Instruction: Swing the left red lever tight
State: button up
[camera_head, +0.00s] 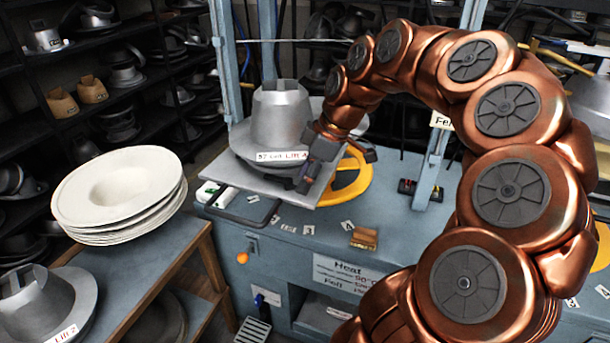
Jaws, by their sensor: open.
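My copper arm arches from the right, and my dark gripper (312,168) is at the right side of the silver hat mould (281,115) on the blue press. The gripper is open, and its fingers point down beside the mould's brim, over the grey plate (325,186). I cannot tell whether they touch anything. I cannot make out a red lever with certainty; it may be hidden behind the gripper or mould. A label with red lettering (282,156) is on the mould's front edge.
A yellow handwheel (350,178) lies right behind the gripper. Blue press posts (224,60) rise beside the mould. White felt hat bodies (120,187) are stacked on a side table at left. A wooden block (364,238) lies on the press top's front edge.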

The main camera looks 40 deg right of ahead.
jog(key=shift+w+a+f, duration=0.1)
jog(key=shift+f, duration=0.25)
grip_shut()
dwell(0.3)
